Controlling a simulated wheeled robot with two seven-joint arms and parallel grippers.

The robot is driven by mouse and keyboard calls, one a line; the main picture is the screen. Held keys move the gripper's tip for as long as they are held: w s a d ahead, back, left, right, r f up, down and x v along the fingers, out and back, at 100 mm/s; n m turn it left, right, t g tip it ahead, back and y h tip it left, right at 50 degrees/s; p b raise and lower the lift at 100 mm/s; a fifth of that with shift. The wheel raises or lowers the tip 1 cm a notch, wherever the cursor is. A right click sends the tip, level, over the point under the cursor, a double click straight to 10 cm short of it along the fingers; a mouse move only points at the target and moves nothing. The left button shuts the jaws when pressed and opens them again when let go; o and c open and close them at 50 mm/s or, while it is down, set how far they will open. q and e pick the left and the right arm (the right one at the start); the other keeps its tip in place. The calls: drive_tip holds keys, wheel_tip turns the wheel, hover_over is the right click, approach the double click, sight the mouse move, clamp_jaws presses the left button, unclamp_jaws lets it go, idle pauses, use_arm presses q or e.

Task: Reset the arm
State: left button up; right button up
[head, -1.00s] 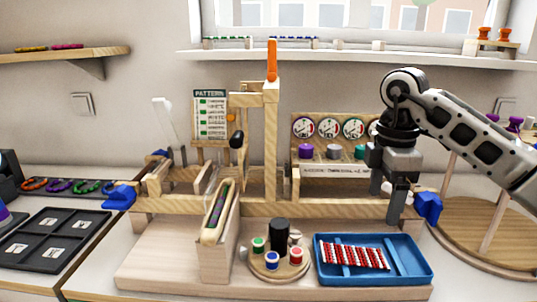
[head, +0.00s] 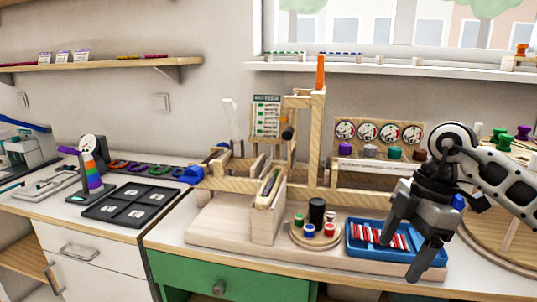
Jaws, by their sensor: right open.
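My right gripper (head: 408,258) is open and empty. It hangs above the front right of the bench, in front of the blue tray (head: 430,274) and hiding part of it. My right arm (head: 495,180) comes in from the right edge. Red and white beads (head: 380,236) lie in the tray. The wooden bead loom (head: 318,140) stands behind on the bench, with an orange-tipped post. My left gripper is not in view.
A round holder with small spools (head: 309,231) and a black cylinder (head: 317,211) stands left of the tray. A round wooden stand (head: 485,226) is behind my arm.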

drive_tip(key=s+a+f+n+g+y, duration=0.1)
drive_tip(key=s+a+f+n+y, duration=0.15)
drive_tip(key=a, duration=0.45)
drive_tip(key=s+a+f+n+g+y, duration=0.1)
drive_tip(key=s+a+n+y, duration=0.2)
drive_tip(key=a, duration=0.4)
drive_tip(key=s+a+r+m+t+y+p, duration=0.2)
drive_tip(key=a+r+m+t+y, duration=0.3)
drive_tip(key=a+t+y, duration=0.6)
drive_tip(key=w+d+f+m+t+h, duration=0.1)
drive_tip(key=d+f+m+t+h, duration=0.9)
drive_tip(key=m, duration=0.5)
drive_tip(key=s+d+f+m+g+h, duration=0.1)
drive_tip(key=s+d+f+g+h, duration=0.2)
drive_tip(key=f, duration=0.4)
drive_tip(key=s+d+f+m+g+h, duration=0.1)
drive_tip(key=s+d+f+g+h, duration=0.2)
drive_tip(key=s+f, duration=0.4)
drive_tip(key=shift+s+f+g+p, duration=0.4)
drive_tip(key=shift+s+g, duration=0.25)
drive_tip(key=shift+g, duration=0.25)
